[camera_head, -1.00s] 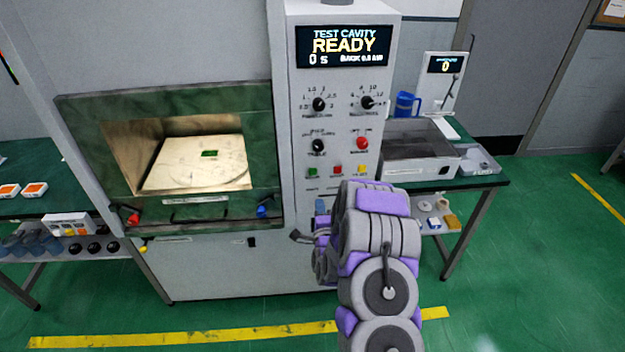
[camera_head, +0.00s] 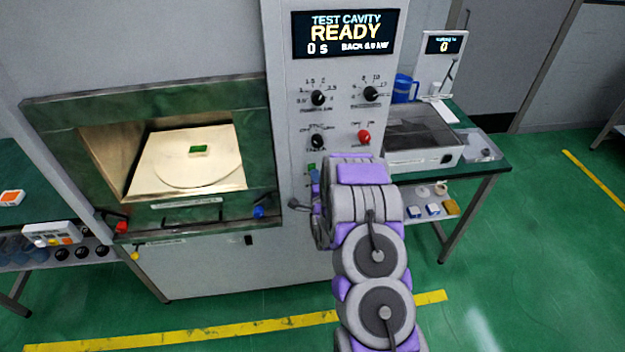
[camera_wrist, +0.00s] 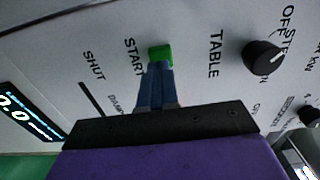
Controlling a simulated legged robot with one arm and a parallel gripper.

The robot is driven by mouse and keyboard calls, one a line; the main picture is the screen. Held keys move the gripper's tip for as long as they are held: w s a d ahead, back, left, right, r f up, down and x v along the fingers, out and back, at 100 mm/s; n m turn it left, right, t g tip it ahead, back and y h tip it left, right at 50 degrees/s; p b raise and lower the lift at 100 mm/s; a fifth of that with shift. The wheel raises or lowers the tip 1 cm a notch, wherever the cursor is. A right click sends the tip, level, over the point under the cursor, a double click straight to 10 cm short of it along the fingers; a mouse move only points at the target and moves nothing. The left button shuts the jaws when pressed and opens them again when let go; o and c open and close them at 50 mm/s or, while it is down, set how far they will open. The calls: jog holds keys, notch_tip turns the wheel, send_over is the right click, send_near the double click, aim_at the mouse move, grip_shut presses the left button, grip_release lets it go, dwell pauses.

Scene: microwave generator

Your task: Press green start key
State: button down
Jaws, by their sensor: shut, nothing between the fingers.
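The green start key (camera_wrist: 160,55) is on the panel beside the word START in the wrist view. My gripper (camera_wrist: 158,68) is shut and empty, and its blue fingertips are right at the key, overlapping its lower edge. I cannot tell whether they touch it. In the head view the green key (camera_head: 311,168) shows just left of my arm, close to my gripper (camera_head: 315,178). My arm hides the other keys in that row. The panel display (camera_head: 343,34) reads TEST CAVITY READY, 0 s.
Black knobs (camera_head: 318,97) and a red button (camera_head: 364,137) sit above the keys. A side table (camera_head: 480,168) with a grey tray unit stands at right.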

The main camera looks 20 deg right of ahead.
jog(key=shift+w+d, duration=0.15)
jog(key=shift+w, duration=0.35)
jog(key=shift+w, duration=0.1)
jog(key=shift+w+r, duration=0.35)
jog(key=shift+w, duration=0.25)
jog(key=shift+d+r, duration=0.1)
jog(key=shift+d, duration=0.05)
jog(key=f+p+v, duration=0.1)
jog(key=p+v, duration=0.1)
jog(key=v, duration=1.2)
jog(key=shift+s+p, duration=0.15)
jog(key=shift+p, duration=0.25)
